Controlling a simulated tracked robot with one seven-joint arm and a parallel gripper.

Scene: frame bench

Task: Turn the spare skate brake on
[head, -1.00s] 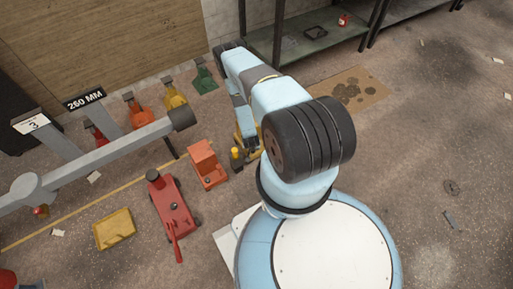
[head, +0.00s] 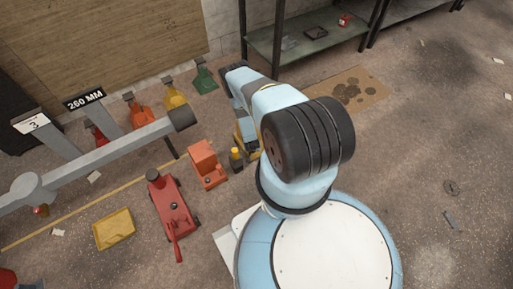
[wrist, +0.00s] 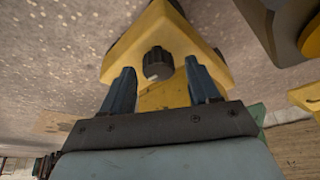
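A yellow skate body (wrist: 140,42) with a dark ribbed round knob (wrist: 158,64) fills the top middle of the wrist view. My gripper (wrist: 160,72) has its two dark blue fingers apart, one on each side of the knob. I cannot tell whether either finger touches it. In the head view only part of a yellow body (head: 247,139) shows beside my arm, which hides much of it and my gripper. Whether the brake is on or off cannot be told.
An orange block-shaped unit (head: 207,164), a red trolley jack (head: 172,208) and a yellow tray (head: 114,229) lie to the left. A grey beam (head: 100,157) crosses the left side. Green (head: 205,78) and other coloured stands line the wall. Floor at right is mostly clear.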

